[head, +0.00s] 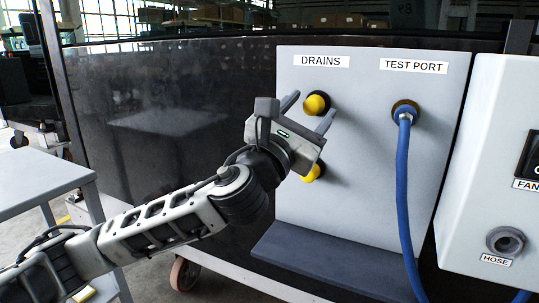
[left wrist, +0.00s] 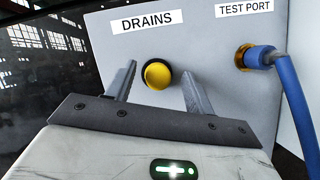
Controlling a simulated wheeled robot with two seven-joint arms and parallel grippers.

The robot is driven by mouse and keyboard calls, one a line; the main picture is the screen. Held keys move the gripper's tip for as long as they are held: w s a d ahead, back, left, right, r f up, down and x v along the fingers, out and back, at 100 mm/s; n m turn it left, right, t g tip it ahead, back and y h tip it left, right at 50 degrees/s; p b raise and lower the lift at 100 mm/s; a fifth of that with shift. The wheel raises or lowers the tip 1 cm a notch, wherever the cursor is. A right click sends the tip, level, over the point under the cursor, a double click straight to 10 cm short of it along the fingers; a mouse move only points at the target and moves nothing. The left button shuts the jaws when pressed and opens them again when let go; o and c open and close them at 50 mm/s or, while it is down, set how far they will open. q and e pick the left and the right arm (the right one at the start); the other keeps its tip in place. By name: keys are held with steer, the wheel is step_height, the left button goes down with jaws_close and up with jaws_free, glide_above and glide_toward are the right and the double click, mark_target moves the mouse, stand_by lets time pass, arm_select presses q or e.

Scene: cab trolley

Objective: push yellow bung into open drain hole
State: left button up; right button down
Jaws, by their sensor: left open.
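The grey panel (head: 370,170) carries a DRAINS label with two yellow bungs below it. The upper yellow bung (head: 315,104) sits at a dark-rimmed hole; it also shows in the left wrist view (left wrist: 157,75). The lower yellow bung (head: 313,172) is partly hidden behind my gripper. My left gripper (head: 313,103) is open, its fingers pointing at the panel on either side of the upper bung, with gaps visible in the left wrist view (left wrist: 159,72). I cannot tell how deep either bung sits. No empty drain hole shows. My right gripper is out of view.
A blue hose (head: 402,190) hangs from the TEST PORT fitting (head: 405,111) right of the drains. A grey ledge (head: 330,262) juts out below the panel. A white box (head: 490,150) with a HOSE port stands at right, a grey table (head: 35,180) at left.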

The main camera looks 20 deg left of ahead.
arm_select(q)
steer(key=p+v, duration=0.6)
steer(key=v, duration=0.8)
steer(key=shift+s, duration=0.35)
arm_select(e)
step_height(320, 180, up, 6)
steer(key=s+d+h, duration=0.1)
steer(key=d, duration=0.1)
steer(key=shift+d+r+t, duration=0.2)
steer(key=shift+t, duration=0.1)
arm_select(q)
steer(key=shift+a+f, duration=0.15)
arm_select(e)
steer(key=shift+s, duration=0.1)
